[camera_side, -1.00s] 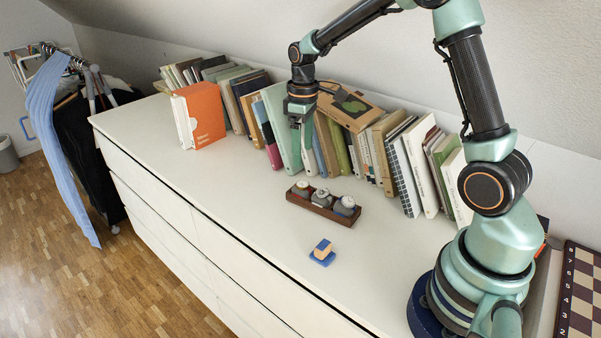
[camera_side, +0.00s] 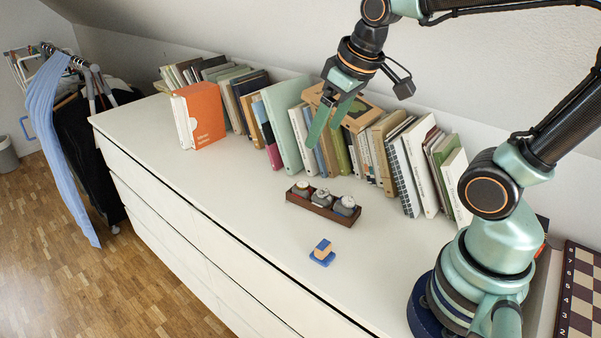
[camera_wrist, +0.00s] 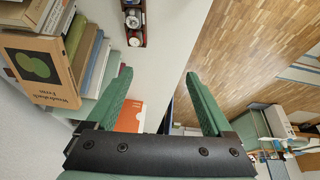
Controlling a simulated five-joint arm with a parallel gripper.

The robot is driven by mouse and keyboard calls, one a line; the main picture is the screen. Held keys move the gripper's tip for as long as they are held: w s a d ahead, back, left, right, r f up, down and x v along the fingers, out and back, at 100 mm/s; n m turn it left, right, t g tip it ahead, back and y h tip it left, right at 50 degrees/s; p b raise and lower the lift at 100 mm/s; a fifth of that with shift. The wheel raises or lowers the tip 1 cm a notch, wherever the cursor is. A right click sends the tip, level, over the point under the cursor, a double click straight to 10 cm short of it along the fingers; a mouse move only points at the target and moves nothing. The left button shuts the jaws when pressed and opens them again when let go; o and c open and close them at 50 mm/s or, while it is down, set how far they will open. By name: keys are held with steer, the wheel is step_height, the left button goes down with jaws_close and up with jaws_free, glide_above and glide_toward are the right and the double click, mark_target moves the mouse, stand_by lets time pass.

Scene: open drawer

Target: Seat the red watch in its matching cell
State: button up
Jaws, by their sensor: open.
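A dark reddish-brown box (camera_side: 330,211) with three cells in a row stands on the white dresser top. The watch with the reddish face, the red watch (camera_side: 302,188), is in the left-end cell. In the wrist view the box (camera_wrist: 146,28) is at the top, with the red watch (camera_wrist: 135,39) at its lower end. Whether it lies fully down is too small to tell. My gripper (camera_side: 323,137) is open and empty, tilted, above and apart from the box. In the wrist view its green fingers (camera_wrist: 158,73) are spread.
A row of books (camera_side: 290,120) stands along the wall behind the box. An orange book (camera_side: 203,118) is at the left. A small blue and tan object (camera_side: 322,252) lies in front of the box. The dresser's left front is clear.

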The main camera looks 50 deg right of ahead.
steer(key=shift+s+a+f+m+t, duration=0.1)
steer(key=shift+s+a+m+t, duration=0.2)
steer(key=shift+s, duration=0.45)
steer(key=shift+s+a+f+m+t, duration=0.1)
steer(key=shift+s+a+t, duration=0.25)
steer(key=shift+s, duration=0.4)
